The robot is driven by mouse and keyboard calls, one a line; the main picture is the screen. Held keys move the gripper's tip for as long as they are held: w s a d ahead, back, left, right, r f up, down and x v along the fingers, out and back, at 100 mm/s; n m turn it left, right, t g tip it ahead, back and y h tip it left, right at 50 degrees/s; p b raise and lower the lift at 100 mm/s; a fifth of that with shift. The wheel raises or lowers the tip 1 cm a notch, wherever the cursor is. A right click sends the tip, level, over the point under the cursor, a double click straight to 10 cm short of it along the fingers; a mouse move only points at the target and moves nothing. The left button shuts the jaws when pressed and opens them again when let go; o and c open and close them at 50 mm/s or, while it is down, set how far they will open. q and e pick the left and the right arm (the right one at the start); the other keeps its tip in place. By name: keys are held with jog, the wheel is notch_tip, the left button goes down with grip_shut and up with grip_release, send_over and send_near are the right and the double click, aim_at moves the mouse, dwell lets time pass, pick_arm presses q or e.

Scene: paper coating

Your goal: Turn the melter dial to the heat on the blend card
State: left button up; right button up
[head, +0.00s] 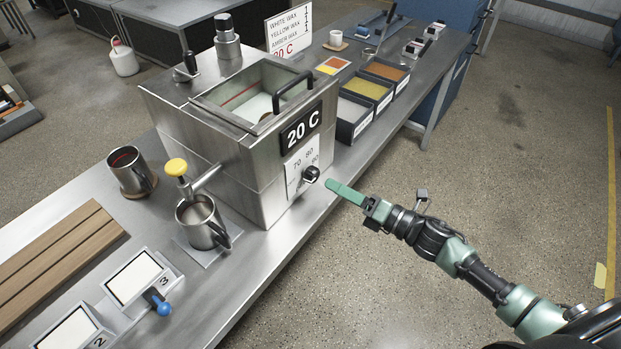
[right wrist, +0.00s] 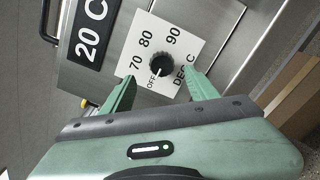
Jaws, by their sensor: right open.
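The steel melter (head: 240,130) stands on the bench with a display (head: 302,130) reading 20 C. Its black dial (head: 311,174) sits on a white scale plate; in the right wrist view the dial (right wrist: 162,66) has its white mark toward OFF, with 70, 80 and 90 around it. My right gripper (head: 333,188) is just right of the dial in the head view. In the right wrist view its green fingers (right wrist: 157,92) are apart, with the dial just beyond and between their tips.
Wax bins (head: 366,92) stand along the bench behind the melter. A steel cup (head: 201,222) sits under the yellow-topped tap (head: 176,168), and another mug (head: 130,170) stands to the left. The floor at right is clear.

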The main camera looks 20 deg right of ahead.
aim_at(316, 176)
jog(key=p+x, duration=0.1)
jog(key=x, duration=0.4)
jog(key=shift+w, duration=0.3)
jog(key=shift+w+a+p, duration=0.3)
jog(key=shift+w+a, duration=0.1)
jog(key=shift+w, duration=0.05)
pick_arm(q)
jog(key=shift+w+d+r, duration=0.15)
jog(key=shift+d+r, duration=0.05)
jog(key=shift+r, duration=0.3)
jog(key=shift+w+d+r, duration=0.1)
jog(key=shift+d+r, duration=0.1)
jog(key=shift+r, duration=0.3)
jog(key=shift+a, duration=0.15)
pick_arm(e)
grip_shut()
